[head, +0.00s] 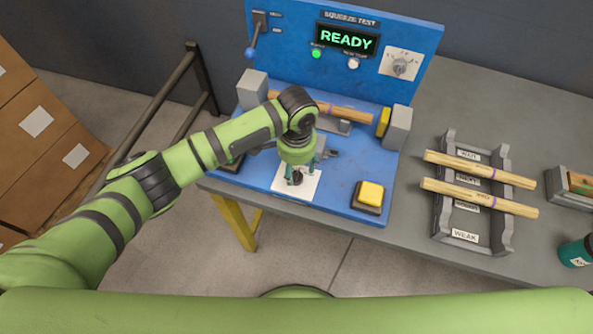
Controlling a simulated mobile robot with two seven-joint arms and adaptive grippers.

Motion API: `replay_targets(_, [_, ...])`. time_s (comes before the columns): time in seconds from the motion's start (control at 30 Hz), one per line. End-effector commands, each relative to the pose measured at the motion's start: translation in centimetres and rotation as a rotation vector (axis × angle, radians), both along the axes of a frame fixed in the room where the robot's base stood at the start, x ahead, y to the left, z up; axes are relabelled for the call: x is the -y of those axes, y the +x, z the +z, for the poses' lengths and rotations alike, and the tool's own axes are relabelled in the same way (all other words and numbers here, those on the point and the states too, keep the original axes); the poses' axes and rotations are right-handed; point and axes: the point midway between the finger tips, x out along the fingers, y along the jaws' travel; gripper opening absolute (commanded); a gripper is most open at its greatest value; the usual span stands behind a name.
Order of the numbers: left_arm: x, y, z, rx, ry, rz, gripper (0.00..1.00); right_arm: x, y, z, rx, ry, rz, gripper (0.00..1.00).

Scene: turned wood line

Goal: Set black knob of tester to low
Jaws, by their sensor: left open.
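The blue tester (345,195) stands on the grey bench and its display reads READY. The black knob (297,179) sits on a white plate (281,188) at the front of the tester's base. My left gripper (300,176) points down right over the knob, with its fingers apart around or just above it. I cannot tell whether the fingers touch it. The gripper hides part of the plate, and the knob's pointer and markings cannot be read. My right gripper is not in view.
A wooden handle (345,111) lies across the tester behind my gripper. A grey dial (401,66) is on the back panel, and a yellow button (371,192) is at front right. A grey rack (458,220) with two wooden handles stands to the right, near a teal bottle (576,252).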

Motion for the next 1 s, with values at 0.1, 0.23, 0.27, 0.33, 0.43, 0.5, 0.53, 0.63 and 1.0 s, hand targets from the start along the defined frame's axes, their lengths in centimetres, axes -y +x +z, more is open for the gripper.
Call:
replay_targets(0.1, [0.0,0.1,2.8,0.005,-0.003,0.000,0.58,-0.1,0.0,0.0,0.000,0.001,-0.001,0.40])
replay_targets(0.23, [0.0,0.1,5.4,0.003,-0.001,0.000,0.58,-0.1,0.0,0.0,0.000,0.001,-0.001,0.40])
replay_targets(0.27, [0.0,0.1,5.9,0.004,-0.001,-0.001,0.58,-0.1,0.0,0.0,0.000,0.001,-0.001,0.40])
replay_targets(0.33, [0.0,0.1,6.9,0.004,0.000,0.001,0.58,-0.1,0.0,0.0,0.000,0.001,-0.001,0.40])
replay_targets(0.43, [0.0,0.0,7.8,0.001,0.000,0.000,0.58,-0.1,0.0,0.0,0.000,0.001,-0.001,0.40])
replay_targets(0.5, [0.0,0.0,8.2,0.001,0.000,0.000,0.58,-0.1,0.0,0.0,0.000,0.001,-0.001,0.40])
replay_targets(0.53, [0.0,0.0,8.3,0.001,0.001,0.000,0.58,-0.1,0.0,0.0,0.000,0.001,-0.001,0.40])
replay_targets(0.63, [0.0,0.0,8.4,0.000,0.001,0.000,0.58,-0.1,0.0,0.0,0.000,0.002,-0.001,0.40])
replay_targets(1.0, [0.0,0.0,8.3,0.001,0.001,0.000,0.58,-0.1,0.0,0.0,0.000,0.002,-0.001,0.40])
